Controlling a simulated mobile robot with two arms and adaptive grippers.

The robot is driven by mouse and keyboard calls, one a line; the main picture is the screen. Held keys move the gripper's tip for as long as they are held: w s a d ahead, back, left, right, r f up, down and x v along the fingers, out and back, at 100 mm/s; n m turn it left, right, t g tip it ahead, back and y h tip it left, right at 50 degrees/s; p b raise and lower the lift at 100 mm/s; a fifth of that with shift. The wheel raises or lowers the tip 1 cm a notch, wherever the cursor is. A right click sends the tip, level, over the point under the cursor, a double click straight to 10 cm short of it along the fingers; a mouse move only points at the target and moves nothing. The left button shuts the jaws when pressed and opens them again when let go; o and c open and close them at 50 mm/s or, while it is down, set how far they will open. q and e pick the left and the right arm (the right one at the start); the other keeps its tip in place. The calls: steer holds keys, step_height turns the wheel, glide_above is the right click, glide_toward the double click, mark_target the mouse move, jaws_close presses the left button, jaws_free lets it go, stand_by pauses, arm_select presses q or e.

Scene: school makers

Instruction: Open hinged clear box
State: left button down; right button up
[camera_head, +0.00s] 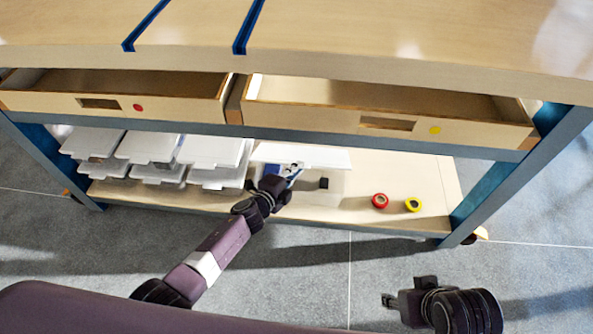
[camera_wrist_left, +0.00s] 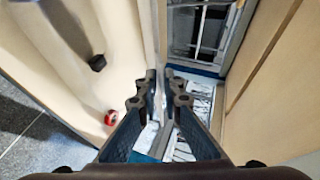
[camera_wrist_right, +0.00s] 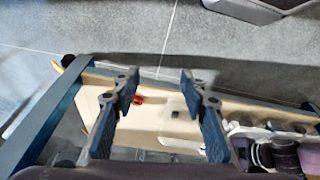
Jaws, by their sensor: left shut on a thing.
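The clear box (camera_head: 322,197) stands on the lower shelf, right of the stacked boxes. It is pale and hard to make out against the wood. Its white lid panel (camera_head: 318,157) appears above and behind my left gripper (camera_head: 288,172), and its tilt is hard to judge. In the left wrist view my left gripper (camera_wrist_left: 166,80) has its fingertips close together on a thin edge, which seems to be the lid; the fingers hide the contact. My right gripper (camera_head: 388,301) is out over the floor. In the right wrist view its fingers (camera_wrist_right: 158,82) are apart, with nothing between them.
Several white-lidded boxes (camera_head: 213,152) are stacked left on the lower shelf (camera_head: 430,180). A red roll (camera_head: 380,201), a yellow roll (camera_head: 413,205) and a small black block (camera_head: 324,183) are to the right. Two open drawers (camera_head: 390,115) overhang the shelf under the tabletop (camera_head: 400,35).

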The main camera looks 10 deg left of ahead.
arm_select(q)
steer(key=shift+w+d+r, duration=0.1)
steer(key=shift+w+r, duration=0.25)
steer(key=shift+r, duration=0.25)
arm_select(e)
steer(key=shift+r, duration=0.35)
arm_select(q)
steer(key=shift+w+r+p, duration=0.1)
steer(key=shift+r+p, duration=0.05)
steer(key=shift+p, duration=0.15)
arm_select(e)
steer(key=shift+w, duration=0.1)
arm_select(q)
steer(key=shift+w, duration=0.1)
arm_select(e)
steer(key=shift+w+f, duration=0.1)
steer(key=shift+f, duration=0.65)
steer(key=shift+w, duration=0.1)
arm_select(q)
steer(key=c, duration=2.2)
jaws_free()
arm_select(e)
steer(key=shift+r, duration=0.25)
steer(key=shift+a, duration=0.1)
